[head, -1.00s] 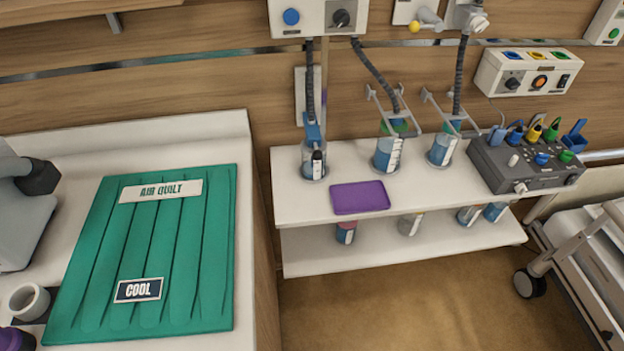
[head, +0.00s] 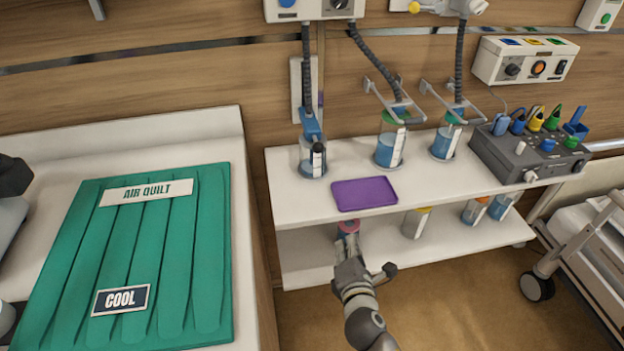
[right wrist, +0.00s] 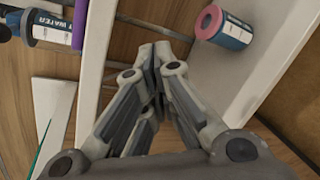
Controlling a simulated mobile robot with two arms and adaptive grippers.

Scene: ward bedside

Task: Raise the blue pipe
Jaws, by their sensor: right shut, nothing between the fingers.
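A blue pipe piece (head: 311,124) stands at the lower end of a dark ribbed hose, in the left clear jar (head: 312,158) on the white upper shelf. My right gripper (head: 362,268) is below and in front of that shelf, near a pink-topped jar on the lower shelf. In the right wrist view, its fingers (right wrist: 158,55) are shut with nothing between them, apart from the pink-topped jar (right wrist: 224,30). A labelled jar (right wrist: 50,30) shows at the top left there. I cannot make out the blue pipe clearly in that view. My left gripper is not in view.
A purple tray (head: 363,194) lies on the upper shelf (head: 290,203) in front of the jars. Two more hosed jars (head: 390,148) and a grey control box (head: 528,155) stand to the right. A green quilt (head: 150,240) covers the left counter. A wheeled frame (head: 575,245) stands right.

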